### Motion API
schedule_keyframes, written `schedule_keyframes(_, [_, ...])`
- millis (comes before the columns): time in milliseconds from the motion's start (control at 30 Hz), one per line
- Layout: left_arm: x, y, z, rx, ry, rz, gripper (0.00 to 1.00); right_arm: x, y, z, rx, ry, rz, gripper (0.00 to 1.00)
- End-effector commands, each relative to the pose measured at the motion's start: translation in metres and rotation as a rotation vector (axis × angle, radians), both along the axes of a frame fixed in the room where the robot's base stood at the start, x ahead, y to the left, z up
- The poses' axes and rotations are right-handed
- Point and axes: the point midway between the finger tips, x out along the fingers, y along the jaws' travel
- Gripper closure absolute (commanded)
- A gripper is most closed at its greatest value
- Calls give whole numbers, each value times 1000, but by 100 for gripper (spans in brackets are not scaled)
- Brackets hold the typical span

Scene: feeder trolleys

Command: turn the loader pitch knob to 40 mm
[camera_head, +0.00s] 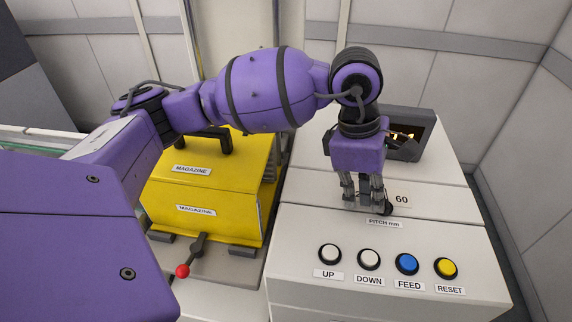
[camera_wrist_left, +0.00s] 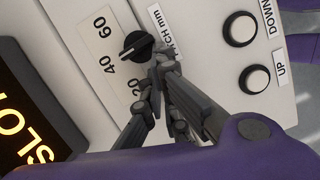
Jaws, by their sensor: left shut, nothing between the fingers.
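The black pitch knob (camera_wrist_left: 138,45) sits on the loader's pale panel beside the "PITCH mm" label. In the left wrist view a light line across it points toward the 40 mark (camera_wrist_left: 107,61); 60 (camera_wrist_left: 102,27) and 20 (camera_wrist_left: 137,85) stand on either side. My left gripper (camera_head: 363,204) points down over the panel, shut and empty. Its fingertips, also in the left wrist view (camera_wrist_left: 162,66), are right beside the knob; I cannot tell if they touch it. In the head view the knob (camera_head: 388,209) is partly hidden behind the fingers. My right gripper is not in view.
UP (camera_head: 330,253), DOWN (camera_head: 369,260), FEED (camera_head: 407,264) and RESET (camera_head: 446,268) buttons line the panel's front. A lit display (camera_head: 408,135) stands behind the gripper. Left are a yellow magazine (camera_head: 200,205) and a red-tipped lever (camera_head: 183,271).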

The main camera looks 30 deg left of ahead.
Motion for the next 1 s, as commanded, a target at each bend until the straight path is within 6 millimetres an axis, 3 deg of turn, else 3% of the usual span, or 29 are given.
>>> schedule_keyframes(567, [1,-1,1,-2,-3,-2,100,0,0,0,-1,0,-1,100])
schedule_keyframes(1000, [16,-6,1,-1,-4,0,100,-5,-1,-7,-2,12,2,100])
